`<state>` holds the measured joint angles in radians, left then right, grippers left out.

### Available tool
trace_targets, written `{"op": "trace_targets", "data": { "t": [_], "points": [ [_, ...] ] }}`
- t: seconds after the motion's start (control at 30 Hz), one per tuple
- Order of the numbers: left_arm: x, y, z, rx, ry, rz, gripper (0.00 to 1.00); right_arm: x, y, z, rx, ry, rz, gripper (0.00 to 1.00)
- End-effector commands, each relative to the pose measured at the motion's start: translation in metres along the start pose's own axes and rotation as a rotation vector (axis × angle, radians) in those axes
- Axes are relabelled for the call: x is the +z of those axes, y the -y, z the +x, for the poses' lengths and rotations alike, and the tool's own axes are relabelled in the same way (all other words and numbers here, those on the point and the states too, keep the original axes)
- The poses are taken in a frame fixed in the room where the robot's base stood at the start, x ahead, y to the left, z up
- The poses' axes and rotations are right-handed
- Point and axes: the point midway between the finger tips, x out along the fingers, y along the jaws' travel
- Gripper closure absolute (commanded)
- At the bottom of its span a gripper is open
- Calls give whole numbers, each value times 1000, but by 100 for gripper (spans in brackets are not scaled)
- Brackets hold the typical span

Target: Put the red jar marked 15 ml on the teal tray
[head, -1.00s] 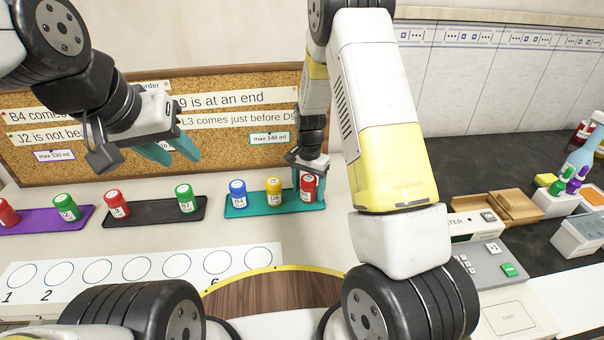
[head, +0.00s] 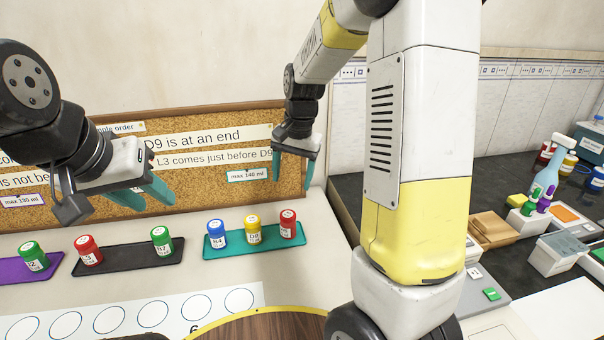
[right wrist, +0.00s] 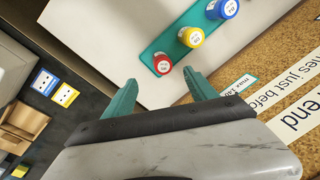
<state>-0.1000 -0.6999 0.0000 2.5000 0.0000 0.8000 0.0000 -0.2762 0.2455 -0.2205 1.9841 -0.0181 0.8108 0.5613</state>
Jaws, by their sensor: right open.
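A red jar (head: 288,224) stands upright at the right end of the teal tray (head: 213,253), beside a yellow jar (head: 253,229) and a blue jar (head: 217,233). The red jar also shows in the right wrist view (right wrist: 162,64), apart from the fingers; its volume marking is too small to read. My right gripper (head: 295,172) is open and empty above the tray, in front of the corkboard. It shows in the right wrist view with its teal fingers spread (right wrist: 162,92). My left gripper (head: 160,190) is open and empty over the left side of the bench.
A black tray (head: 128,257) holds a red jar (head: 88,250) and a green jar (head: 161,240). A purple tray (head: 10,272) holds a green jar (head: 33,256). A corkboard (head: 225,192) with notes stands behind.

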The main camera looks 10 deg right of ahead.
Motion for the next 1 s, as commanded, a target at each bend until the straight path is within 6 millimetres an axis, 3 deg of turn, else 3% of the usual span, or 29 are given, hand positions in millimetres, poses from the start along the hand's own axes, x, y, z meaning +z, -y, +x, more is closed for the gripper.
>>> {"op": "trace_targets", "data": {
  "t": [0.03,0.2,0.4,0.63,1.0],
  "points": [
    [0,0,0,0,0,0,64,12,-8,-27,-43,-26,-38,34],
    [0,0,0,0,0,0,64,57,-33,-88,-139,-116,-196,34],
    [0,0,0,0,0,0,64,115,-66,-132,-197,-257,-384,34],
    [0,0,0,0,0,0,64,159,-90,-146,-198,-378,-525,34],
    [0,0,0,0,0,0,64,168,-95,-147,-193,-404,-558,34]
  ]
}}
